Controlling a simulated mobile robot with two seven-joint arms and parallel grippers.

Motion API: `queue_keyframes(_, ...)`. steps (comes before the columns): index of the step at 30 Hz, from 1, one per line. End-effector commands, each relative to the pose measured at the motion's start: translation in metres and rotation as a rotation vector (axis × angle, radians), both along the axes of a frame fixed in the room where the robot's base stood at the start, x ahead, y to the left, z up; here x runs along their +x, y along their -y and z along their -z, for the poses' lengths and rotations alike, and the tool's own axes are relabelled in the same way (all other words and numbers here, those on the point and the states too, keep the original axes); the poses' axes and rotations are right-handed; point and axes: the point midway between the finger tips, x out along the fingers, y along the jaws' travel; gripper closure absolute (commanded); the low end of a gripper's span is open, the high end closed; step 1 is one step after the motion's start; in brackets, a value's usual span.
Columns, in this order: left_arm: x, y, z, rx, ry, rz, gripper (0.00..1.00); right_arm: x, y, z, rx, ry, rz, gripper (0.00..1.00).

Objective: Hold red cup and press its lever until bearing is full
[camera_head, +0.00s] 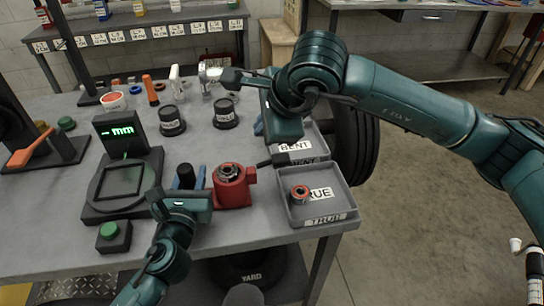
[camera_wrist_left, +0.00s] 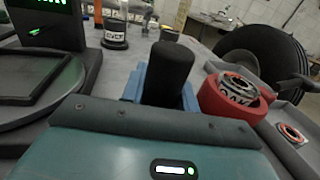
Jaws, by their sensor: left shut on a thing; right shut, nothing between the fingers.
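The red cup (camera_head: 235,192) stands on the grey bench with a metal bearing (camera_head: 229,171) in its top. It also shows in the left wrist view (camera_wrist_left: 232,98). A short red tab (camera_head: 251,174) sticks out on the cup's right; I cannot tell whether it is the lever. Whether the block is joined to the cup is unclear. My right gripper (camera_head: 226,76) is shut and empty, above the back of the bench, pointing left.
A tray marked TRUE (camera_head: 325,217) holds a red-and-metal ring, right of the cup. Behind it is the BENT tray (camera_head: 296,158). A gauge with a green display (camera_head: 122,132) stands left. Two black pots (camera_head: 172,122) and a silver-and-red item (camera_head: 207,80) stand behind.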

Motion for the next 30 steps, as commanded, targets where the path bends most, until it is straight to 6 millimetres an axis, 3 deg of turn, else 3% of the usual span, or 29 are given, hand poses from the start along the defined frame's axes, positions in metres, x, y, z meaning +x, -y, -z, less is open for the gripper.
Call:
queue_keyframes(1,-0.001,0.001,0.001,0.001,-0.002,0.003,1.00,0.000,0.000,0.000,0.000,0.000,0.000,1.00)
queue_keyframes(2,-0.001,0.001,0.001,0.002,-0.002,0.003,0.68,0.000,0.000,0.000,0.000,0.000,0.000,1.00)
queue_keyframes(10,0.000,0.000,0.001,0.000,-0.001,0.001,0.46,0.000,0.000,0.000,0.000,0.000,0.000,1.00)
queue_keyframes(20,-0.004,0.000,0.001,0.000,-0.002,0.000,0.44,0.000,0.000,0.000,0.000,0.000,0.000,1.00)
queue_keyframes(23,-0.017,-0.001,0.002,0.000,-0.003,0.001,0.44,0.000,0.000,0.000,0.000,0.000,0.000,1.00)
queue_keyframes(30,-0.068,-0.006,0.002,0.001,-0.006,0.001,0.44,0.000,0.000,0.000,0.000,0.000,0.000,1.00)
